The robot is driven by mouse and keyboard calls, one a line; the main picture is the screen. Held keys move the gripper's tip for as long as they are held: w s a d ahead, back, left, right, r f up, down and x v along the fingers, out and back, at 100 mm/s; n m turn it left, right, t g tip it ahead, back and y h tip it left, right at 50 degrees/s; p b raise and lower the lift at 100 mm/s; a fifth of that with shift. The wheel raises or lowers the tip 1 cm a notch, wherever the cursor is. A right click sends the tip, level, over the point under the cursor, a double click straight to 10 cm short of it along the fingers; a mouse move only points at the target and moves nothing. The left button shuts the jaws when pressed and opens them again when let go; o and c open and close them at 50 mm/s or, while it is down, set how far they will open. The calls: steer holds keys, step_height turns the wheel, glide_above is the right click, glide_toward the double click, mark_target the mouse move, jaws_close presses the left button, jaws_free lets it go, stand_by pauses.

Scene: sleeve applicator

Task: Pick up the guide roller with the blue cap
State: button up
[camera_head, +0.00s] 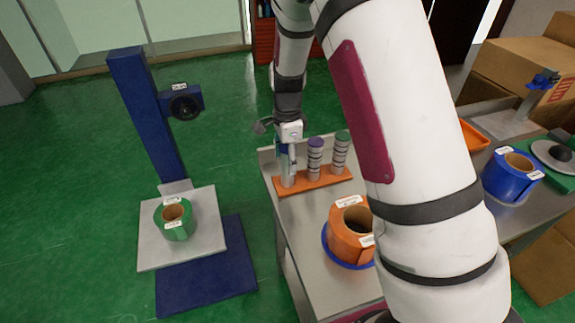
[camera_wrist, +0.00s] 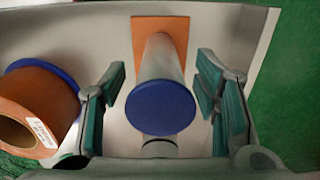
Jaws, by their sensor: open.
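The guide roller with the blue cap (camera_wrist: 160,106) stands between the spread fingers of my gripper (camera_wrist: 164,100) in the wrist view, its round cap facing the camera. The fingers have green pads, with gaps on both sides of the roller. In the head view, my gripper (camera_head: 284,150) is over the left end of the orange rack (camera_head: 305,183). The left roller (camera_head: 289,172) shows its pale metal body there; its top is hidden by my gripper.
A purple-capped roller (camera_head: 315,158) and a green-capped roller (camera_head: 340,152) stand to the right on the rack. An orange roll (camera_head: 348,238) sits nearer on the grey table (camera_head: 296,222). A green roll (camera_head: 174,220) is on a separate stand at left.

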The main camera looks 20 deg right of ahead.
mark_target(287, 168)
step_height(287, 168, down, 4)
steer(key=shift+f, duration=0.1)
steer(key=shift+c, duration=0.6)
jaws_close()
